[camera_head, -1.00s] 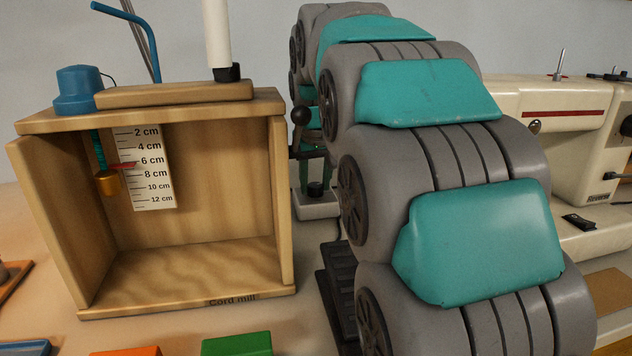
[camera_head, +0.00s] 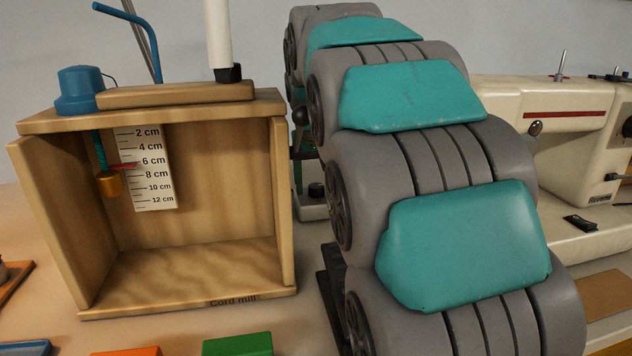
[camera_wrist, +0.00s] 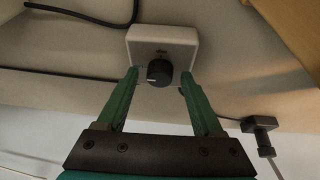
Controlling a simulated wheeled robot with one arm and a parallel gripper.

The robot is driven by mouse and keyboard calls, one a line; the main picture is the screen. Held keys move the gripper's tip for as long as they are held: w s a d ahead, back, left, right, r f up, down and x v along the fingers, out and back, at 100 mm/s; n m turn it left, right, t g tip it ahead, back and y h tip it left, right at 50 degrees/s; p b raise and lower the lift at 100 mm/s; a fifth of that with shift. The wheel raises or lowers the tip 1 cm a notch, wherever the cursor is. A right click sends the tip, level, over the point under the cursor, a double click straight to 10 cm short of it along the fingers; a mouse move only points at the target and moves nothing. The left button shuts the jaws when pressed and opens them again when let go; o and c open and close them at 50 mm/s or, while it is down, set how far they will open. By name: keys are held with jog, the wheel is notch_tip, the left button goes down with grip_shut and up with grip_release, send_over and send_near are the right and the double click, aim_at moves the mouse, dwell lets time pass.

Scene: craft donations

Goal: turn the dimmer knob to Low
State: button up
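The dimmer is a small white box (camera_wrist: 165,40) with a round black knob (camera_wrist: 159,73) on its face. In the head view the box (camera_head: 313,208) and knob (camera_head: 316,190) show just left of my arm, partly hidden by it. My gripper (camera_wrist: 159,76) is open, with one green finger on each side of the knob. Gaps show between the fingers and the knob. A pale mark on the knob points left in the wrist view. The lettering above the knob is too small to read.
A wooden cord mill box (camera_head: 200,102) with a centimetre scale (camera_head: 150,168) stands left of the dimmer. A cream sewing machine (camera_head: 572,175) stands to the right. Orange (camera_head: 127,351) and green (camera_head: 237,345) blocks lie in front. A black cord (camera_wrist: 80,15) runs near the dimmer.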

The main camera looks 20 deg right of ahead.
jog(key=shift+r, duration=0.1)
jog(key=v, duration=0.7)
jog(key=shift+r, duration=0.25)
jog(key=shift+s, duration=0.1)
dwell(0.4)
